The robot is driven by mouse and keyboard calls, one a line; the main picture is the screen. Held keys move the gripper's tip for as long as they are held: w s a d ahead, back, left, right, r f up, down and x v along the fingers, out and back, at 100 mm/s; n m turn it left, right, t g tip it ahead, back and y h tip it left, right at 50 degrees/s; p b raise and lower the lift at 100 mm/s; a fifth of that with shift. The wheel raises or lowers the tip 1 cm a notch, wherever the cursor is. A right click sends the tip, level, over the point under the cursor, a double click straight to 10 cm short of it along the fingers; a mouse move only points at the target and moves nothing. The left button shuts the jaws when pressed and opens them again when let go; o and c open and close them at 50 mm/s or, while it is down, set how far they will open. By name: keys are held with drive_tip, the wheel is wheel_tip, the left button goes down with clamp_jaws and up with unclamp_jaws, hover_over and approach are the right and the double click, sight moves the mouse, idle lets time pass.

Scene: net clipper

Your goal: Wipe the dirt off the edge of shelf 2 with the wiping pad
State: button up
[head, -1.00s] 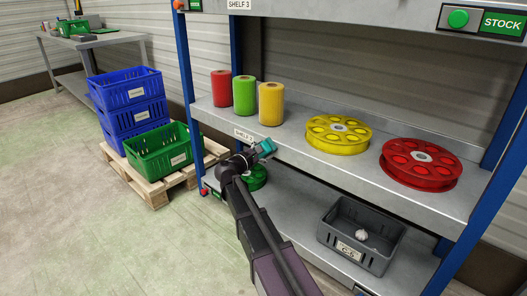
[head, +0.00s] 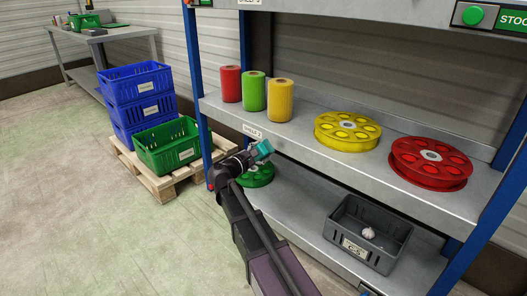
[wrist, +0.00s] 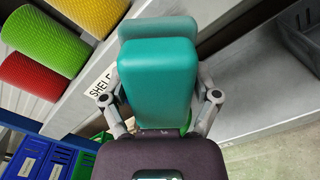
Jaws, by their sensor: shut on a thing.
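My gripper (head: 254,155) is shut on the teal wiping pad (head: 262,148), in front of the edge of shelf 2 (head: 300,150), just right of its label (head: 252,131). In the wrist view the wiping pad (wrist: 158,75) fills the middle, between the two gripper fingers (wrist: 158,103), and hides part of the shelf edge. I cannot tell whether the pad touches the edge. No dirt can be made out clearly on the visible part of the edge.
Red, green and yellow rolls (head: 253,95) stand on shelf 2, with a yellow reel (head: 347,131) and a red reel (head: 430,163) to their right. Below are a green reel (head: 258,174) and a grey bin (head: 340,240). A blue post (head: 197,85) stands left, near crates (head: 140,95).

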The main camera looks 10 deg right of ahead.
sight(285, 147)
drive_tip(key=shift+s+a, duration=0.1)
drive_tip(key=shift+a, duration=0.05)
idle(0.3)
drive_tip(key=shift+v, duration=1.4)
drive_tip(key=shift+x, duration=3.55)
drive_tip(key=shift+x, duration=1.05)
drive_tip(key=shift+s, duration=0.1)
drive_tip(key=shift+s+d, duration=0.5)
drive_tip(key=shift+s, duration=0.3)
drive_tip(key=shift+s+d, duration=0.5)
drive_tip(key=shift+s, duration=0.3)
drive_tip(key=shift+w+d, duration=0.1)
drive_tip(key=shift+d, duration=0.05)
